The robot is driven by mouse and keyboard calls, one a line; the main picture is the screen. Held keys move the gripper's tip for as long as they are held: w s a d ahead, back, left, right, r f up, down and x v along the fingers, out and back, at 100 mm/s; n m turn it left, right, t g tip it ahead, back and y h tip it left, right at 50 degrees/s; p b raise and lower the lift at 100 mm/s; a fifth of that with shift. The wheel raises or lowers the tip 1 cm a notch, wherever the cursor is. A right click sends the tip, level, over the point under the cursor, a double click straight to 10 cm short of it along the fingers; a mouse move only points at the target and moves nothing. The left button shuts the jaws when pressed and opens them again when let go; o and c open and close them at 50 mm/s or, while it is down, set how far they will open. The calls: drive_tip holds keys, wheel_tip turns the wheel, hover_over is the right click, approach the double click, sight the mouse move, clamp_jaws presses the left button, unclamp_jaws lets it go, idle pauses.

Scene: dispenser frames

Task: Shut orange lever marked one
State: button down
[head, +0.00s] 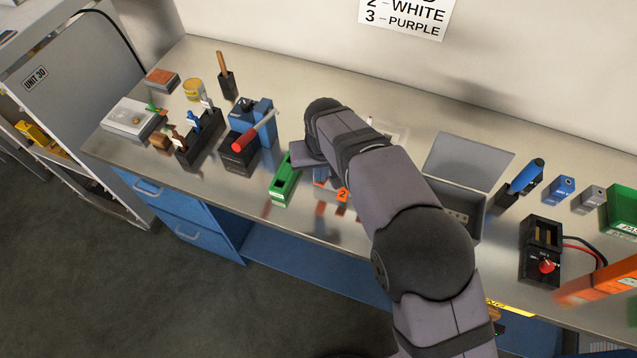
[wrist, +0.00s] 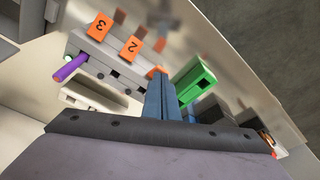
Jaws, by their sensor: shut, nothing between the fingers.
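In the wrist view, a grey dispenser (wrist: 100,62) carries orange levers in a row. The lever marked 3 (wrist: 99,26) and the lever marked 2 (wrist: 131,47) show their numbers. A third orange lever (wrist: 154,71) shows only as a sliver beside my blue fingers; its number is hidden. A purple rod (wrist: 70,67) sticks out at the lever 3 end. My gripper (wrist: 160,88) is shut and empty, its tips close to the third lever; I cannot tell whether they touch. In the head view my arm hides most of the dispenser; an orange lever (head: 342,195) shows beside it.
A grey open-lidded box (head: 466,205) is to the right. A black device with a red-handled lever (head: 245,140) stands left. The bench's front edge is near.

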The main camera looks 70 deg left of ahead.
drive_tip(key=shift+f+b, duration=0.3)
drive_tip(key=shift+f, duration=0.1)
idle(0.5)
drive_tip(key=shift+f+b, duration=0.4)
drive_tip(key=shift+f, duration=0.7)
drive_tip(key=shift+r, duration=0.15)
drive_tip(key=shift+r+p, duration=2.6)
drive_tip(key=shift+r, duration=1.35)
